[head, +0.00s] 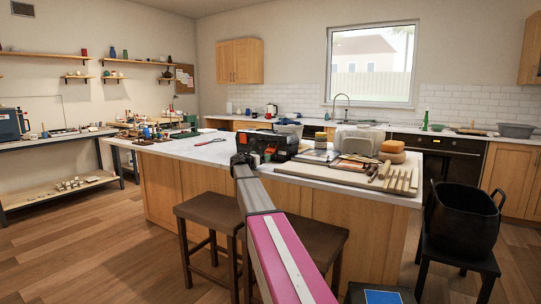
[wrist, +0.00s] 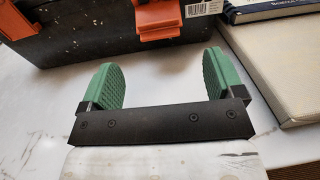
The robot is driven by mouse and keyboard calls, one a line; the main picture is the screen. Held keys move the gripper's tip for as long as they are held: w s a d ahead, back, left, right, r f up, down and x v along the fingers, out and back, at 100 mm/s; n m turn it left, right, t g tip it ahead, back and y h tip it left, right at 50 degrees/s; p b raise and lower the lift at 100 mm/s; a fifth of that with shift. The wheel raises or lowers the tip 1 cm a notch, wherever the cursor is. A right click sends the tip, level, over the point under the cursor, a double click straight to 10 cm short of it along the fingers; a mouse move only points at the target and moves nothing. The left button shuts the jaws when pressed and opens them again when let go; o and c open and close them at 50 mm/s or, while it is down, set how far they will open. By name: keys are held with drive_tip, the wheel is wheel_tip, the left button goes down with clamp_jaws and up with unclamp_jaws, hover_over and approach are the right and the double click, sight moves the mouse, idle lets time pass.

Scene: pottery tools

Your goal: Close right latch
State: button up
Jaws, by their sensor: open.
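A black toolbox (head: 275,143) stands on the white counter, and its dark, speckled side (wrist: 85,35) fills the top of the wrist view. Two orange latches show on that side. The right latch (wrist: 157,20) is near the top middle and juts towards me; I cannot tell its exact angle. The left latch (wrist: 12,20) is cut off at the picture's left edge. My gripper (wrist: 163,78) is open and empty, its green pads spread wide. It is apart from the toolbox, with the right latch ahead between the pads. In the head view my gripper (head: 243,160) is in front of the toolbox's left part.
A board with pottery tools (head: 400,180) lies on the counter to the right. Brown stools (head: 205,208) stand before the counter. Bare counter (wrist: 40,95) is left of the gripper.

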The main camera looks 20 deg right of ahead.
sight(270, 150)
drive_tip(key=x, duration=0.9)
drive_tip(key=c, duration=0.9)
